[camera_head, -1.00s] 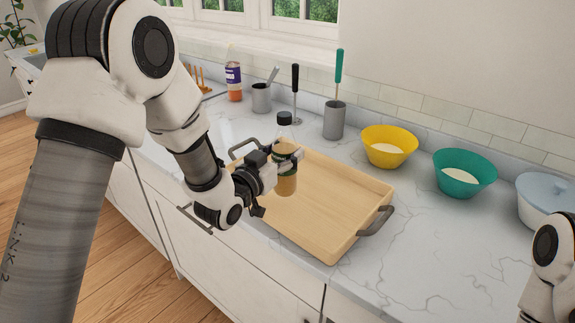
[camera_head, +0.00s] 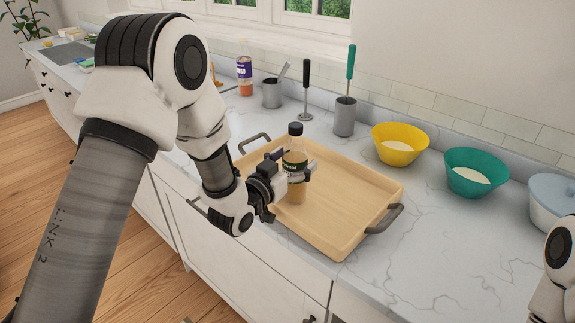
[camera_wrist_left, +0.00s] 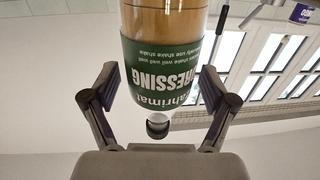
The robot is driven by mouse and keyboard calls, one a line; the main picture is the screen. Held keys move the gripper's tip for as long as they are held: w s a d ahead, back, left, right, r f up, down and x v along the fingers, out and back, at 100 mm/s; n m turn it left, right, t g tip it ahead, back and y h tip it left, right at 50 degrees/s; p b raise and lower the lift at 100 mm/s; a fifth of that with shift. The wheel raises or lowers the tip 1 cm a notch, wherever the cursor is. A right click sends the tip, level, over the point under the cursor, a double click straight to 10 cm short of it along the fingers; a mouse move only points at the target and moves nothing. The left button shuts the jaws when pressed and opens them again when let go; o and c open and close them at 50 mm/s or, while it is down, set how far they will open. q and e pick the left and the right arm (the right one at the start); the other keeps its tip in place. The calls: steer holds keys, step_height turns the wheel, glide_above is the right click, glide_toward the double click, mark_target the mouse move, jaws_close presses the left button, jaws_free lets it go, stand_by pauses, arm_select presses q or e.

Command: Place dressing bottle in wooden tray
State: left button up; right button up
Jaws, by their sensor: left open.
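The dressing bottle (camera_head: 295,163), with a black cap, green label and amber contents, stands upright over the wooden tray (camera_head: 345,232) in the head view. Its base appears to be on the tray floor toward the tray's left part. My left gripper (camera_head: 289,172) is at the bottle's middle, with a finger on either side. In the left wrist view the bottle (camera_wrist_left: 165,60) appears upside down between the spread fingers of the left gripper (camera_wrist_left: 159,82), with gaps beside the label. My right gripper is out of view; only part of that arm shows at lower right.
Behind the tray stand a yellow bowl (camera_head: 398,147), a green bowl (camera_head: 474,172), a grey utensil cup (camera_head: 344,118) and another cup (camera_head: 271,94). A white-blue pot (camera_head: 553,195) is at far right. The tray's right part is empty.

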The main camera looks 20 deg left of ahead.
arm_select(q)
steer(key=p+v, duration=0.1)
steer(key=v, duration=1.1)
steer(key=s+f+n+g+y, duration=0.1)
steer(key=s+f+g, duration=0.25)
steer(key=f, duration=0.55)
steer(key=s+f+g+y, duration=0.1)
steer(key=s+f+g, duration=0.25)
steer(key=f, duration=0.65)
steer(key=s+f+n+g+y, duration=0.1)
steer(key=s+f+g, duration=0.4)
steer(key=s, duration=0.5)
steer(key=s+f+n+g+y, duration=0.1)
steer(key=s+f+g, duration=0.4)
steer(key=s+f, duration=0.4)
steer(key=shift+s+a+f, duration=0.4)
steer(key=shift+a+f, duration=0.1)
steer(key=shift+f, duration=0.15)
steer(key=shift+c, duration=0.4)
